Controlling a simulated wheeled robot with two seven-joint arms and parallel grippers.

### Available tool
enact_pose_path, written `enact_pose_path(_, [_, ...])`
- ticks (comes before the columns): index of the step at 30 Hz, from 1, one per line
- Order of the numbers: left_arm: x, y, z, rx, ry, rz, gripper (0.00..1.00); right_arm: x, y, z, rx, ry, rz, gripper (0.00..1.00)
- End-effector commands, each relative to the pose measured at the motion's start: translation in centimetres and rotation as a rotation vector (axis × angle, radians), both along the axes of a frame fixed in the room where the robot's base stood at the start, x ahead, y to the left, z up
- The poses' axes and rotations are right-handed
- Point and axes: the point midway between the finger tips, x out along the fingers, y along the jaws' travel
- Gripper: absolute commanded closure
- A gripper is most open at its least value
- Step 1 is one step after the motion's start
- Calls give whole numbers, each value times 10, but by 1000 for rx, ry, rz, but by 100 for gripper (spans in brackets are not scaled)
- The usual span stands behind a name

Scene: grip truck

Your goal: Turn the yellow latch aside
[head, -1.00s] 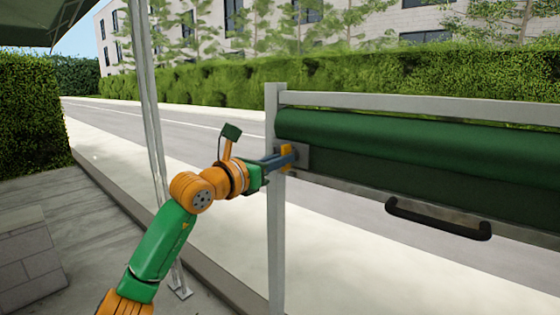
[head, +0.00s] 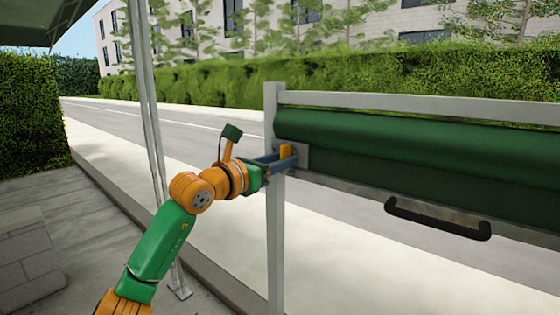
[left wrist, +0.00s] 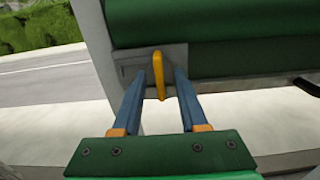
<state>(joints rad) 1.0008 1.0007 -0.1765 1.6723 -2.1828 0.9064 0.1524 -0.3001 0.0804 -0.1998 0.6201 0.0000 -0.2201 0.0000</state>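The yellow latch (head: 286,151) sits on a grey plate at the left end of the green panel, beside the post. In the left wrist view the latch (left wrist: 158,76) stands nearly upright, its narrower end down. My left gripper (head: 288,157) reaches it from the left and is open. In the left wrist view its two blue fingers (left wrist: 160,72) stand one on each side of the latch, with a visible gap on both sides. In the head view the nearer finger hides the latch's lower part. My right gripper is not in view.
A grey post (head: 276,230) stands just below my left gripper. The green rolled panel (head: 420,135) runs right under a grey top rail (head: 420,105). A black handle (head: 437,218) sticks out low on the panel. A thin pole (head: 152,120) rises left of my arm.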

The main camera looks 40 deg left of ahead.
Motion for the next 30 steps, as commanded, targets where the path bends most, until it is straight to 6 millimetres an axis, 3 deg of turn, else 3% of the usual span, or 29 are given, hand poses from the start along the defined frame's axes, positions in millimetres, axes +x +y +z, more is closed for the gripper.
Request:
enact_pose_path(2, [-6, 1, -3, 1, -2, 1, 57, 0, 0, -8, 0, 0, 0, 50])
enact_pose_path(7, [-42, 4, -8, 5, -4, 3, 57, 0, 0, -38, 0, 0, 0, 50])
enact_pose_path(13, [-68, 6, -3, 2, 1, 2, 57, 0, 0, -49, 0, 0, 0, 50])
enact_pose_path(26, [-69, 5, -2, -5, 4, -5, 57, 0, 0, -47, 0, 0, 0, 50])
enact_pose_path(28, [-59, -3, -16, -56, 32, -54, 57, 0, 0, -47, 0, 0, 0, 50])
enact_pose_path(30, [-36, -23, -52, -210, 103, -176, 57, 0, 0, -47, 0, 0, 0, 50])
